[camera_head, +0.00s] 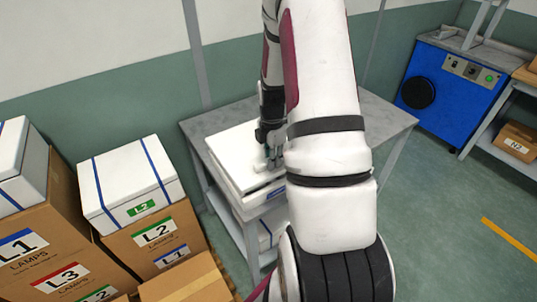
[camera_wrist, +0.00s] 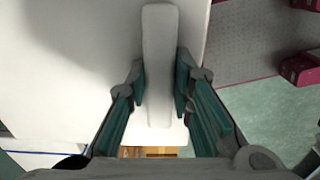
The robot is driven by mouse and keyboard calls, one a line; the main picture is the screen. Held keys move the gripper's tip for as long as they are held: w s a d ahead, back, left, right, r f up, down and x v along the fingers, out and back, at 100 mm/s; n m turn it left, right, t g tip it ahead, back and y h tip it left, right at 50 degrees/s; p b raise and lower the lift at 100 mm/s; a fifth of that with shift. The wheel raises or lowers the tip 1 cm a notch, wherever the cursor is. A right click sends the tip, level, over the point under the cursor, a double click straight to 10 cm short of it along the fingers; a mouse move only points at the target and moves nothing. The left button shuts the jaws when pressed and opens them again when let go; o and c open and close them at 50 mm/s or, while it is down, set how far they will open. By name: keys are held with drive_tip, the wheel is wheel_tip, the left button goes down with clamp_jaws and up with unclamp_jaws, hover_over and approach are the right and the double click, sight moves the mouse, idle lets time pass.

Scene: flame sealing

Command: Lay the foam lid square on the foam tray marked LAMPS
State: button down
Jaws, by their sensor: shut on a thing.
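The foam lid (camera_head: 232,146) is a flat white slab over the white foam tray (camera_head: 250,203) on the grey table. It also fills much of the wrist view (camera_wrist: 75,65). My gripper (camera_head: 273,160) is above the lid; in the wrist view its fingers (camera_wrist: 161,88) are shut on the lid's raised white handle bar (camera_wrist: 159,40). The lid and tray edges lie close together at the front; I cannot tell whether they touch all round. My arm hides their right side, and most of the tray's label is hidden, so LAMPS cannot be read there.
The grey table (camera_head: 388,116) has bare room at the right and back. A blue-strapped white box (camera_head: 128,180) marked L2 stands on cardboard cartons (camera_head: 60,245) at the left. A blue machine (camera_head: 440,95) stands at the far right. Open floor lies right of the table.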

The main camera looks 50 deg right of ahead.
drive_tip(key=shift+f+b, duration=0.55)
drive_tip(key=shift+f, duration=1.35)
drive_tip(key=c, duration=1.3)
unclamp_jaws()
drive_tip(key=shift+s+r+p, duration=0.1)
drive_tip(key=shift+r+p, duration=1.9)
drive_tip(key=shift+r, duration=1.45)
